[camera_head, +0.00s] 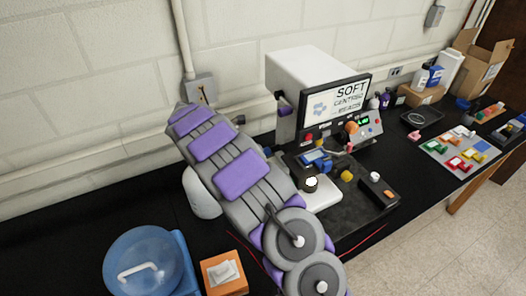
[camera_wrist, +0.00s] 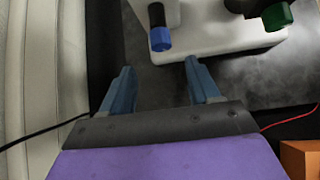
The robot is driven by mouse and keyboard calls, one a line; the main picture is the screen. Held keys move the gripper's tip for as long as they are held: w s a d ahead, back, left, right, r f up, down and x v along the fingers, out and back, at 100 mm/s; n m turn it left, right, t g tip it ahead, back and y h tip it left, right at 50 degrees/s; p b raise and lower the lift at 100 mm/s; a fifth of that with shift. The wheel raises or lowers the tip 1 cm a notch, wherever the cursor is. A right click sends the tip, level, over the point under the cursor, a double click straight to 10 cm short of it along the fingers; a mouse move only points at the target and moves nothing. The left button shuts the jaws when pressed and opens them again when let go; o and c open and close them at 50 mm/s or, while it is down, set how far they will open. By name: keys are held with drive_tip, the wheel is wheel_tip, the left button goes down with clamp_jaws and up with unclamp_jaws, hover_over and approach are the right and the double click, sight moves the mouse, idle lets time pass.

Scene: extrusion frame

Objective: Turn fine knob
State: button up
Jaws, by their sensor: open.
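My gripper (camera_wrist: 160,88) is open and empty in the wrist view, its two blue fingers apart above the dark mat. Ahead of it is a white instrument base with two knobs on dark shafts. A blue-tipped knob (camera_wrist: 160,38) is just beyond the gap between the fingers, not touching them. I cannot tell by any label which is the fine knob. In the head view, my arm hides the gripper and these knobs; the white base (camera_head: 322,196) shows beside it.
A monitor (camera_head: 340,105) and control panel stand behind the base. A black box with a knob (camera_head: 378,190) is to its right. A blue domed container (camera_head: 145,265) and an orange box (camera_head: 224,272) are at the front left. The wall runs close behind the bench.

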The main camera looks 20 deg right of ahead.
sight(263, 150)
drive_tip(key=x, duration=0.7)
drive_tip(key=d+r+x, duration=0.1)
drive_tip(key=x, duration=0.2)
drive_tip(key=shift+s+d, duration=0.15)
drive_tip(key=shift+d, duration=0.15)
drive_tip(key=a, duration=0.3)
drive_tip(key=shift+a+r, duration=0.2)
drive_tip(key=shift+a, duration=0.2)
drive_tip(key=shift+c, duration=0.4)
drive_tip(key=shift+a, duration=0.1)
drive_tip(key=shift+c, duration=0.8)
drive_tip(key=shift+d+f, duration=0.1)
drive_tip(key=shift+d, duration=1.1)
drive_tip(key=c, duration=0.4)
drive_tip(key=shift+s+d, duration=0.1)
drive_tip(key=shift+d, duration=0.1)
drive_tip(key=shift+c, duration=1)
drive_tip(key=shift+a, duration=0.15)
drive_tip(key=shift+c, duration=0.7)
drive_tip(key=shift+a, duration=0.25)
drive_tip(key=shift+c, duration=0.2)
drive_tip(key=shift+b, duration=0.3)
